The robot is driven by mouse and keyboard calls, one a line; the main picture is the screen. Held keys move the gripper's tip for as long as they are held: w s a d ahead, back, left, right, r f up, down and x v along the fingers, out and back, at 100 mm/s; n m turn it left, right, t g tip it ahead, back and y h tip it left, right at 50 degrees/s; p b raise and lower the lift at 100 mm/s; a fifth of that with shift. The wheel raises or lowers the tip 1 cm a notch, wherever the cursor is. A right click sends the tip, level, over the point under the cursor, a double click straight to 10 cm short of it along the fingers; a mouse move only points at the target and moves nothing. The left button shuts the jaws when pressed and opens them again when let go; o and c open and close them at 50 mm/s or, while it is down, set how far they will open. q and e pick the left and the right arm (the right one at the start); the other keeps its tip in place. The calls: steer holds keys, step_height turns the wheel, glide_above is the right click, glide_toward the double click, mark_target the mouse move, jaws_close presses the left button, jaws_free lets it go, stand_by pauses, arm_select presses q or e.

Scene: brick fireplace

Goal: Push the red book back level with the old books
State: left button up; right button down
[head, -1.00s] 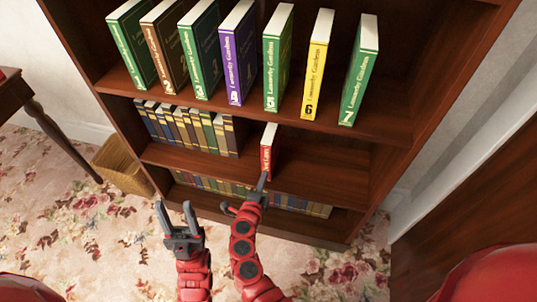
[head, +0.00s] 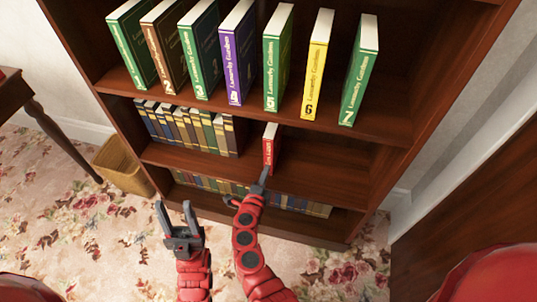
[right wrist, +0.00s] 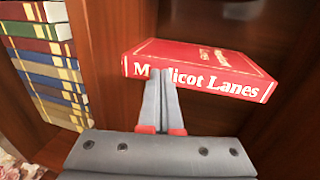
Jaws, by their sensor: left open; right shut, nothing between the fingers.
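The red book (head: 268,148) stands upright on the middle shelf, its spine facing out. In the right wrist view its spine reads "Medlicot Lanes" (right wrist: 225,84), partly covered by my fingers. The row of old books (head: 190,130) stands left of it, with a gap between; several also show in the right wrist view (right wrist: 45,65). My right gripper (head: 262,178) is shut and empty, its tips at the red book's spine, seemingly touching. The tips hide the spine's lower end, so I cannot tell whether it is exactly level. My left gripper (head: 173,208) is open and empty, in front of the bookcase.
Large numbered books (head: 240,60) stand spaced out on the shelf above. More old books (head: 290,202) fill the bottom shelf. The middle shelf (head: 330,180) is bare right of the red book. A basket (head: 122,165) and a wooden table (head: 40,115) stand at left.

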steer(key=shift+r+x, duration=0.2)
steer(key=shift+x, duration=0.65)
steer(key=shift+r+x, duration=0.2)
steer(key=shift+x, duration=0.7)
steer(key=f+v, duration=0.2)
steer(key=v, duration=0.7)
steer(key=shift+s+a, duration=0.15)
steer(key=shift+s, duration=0.4)
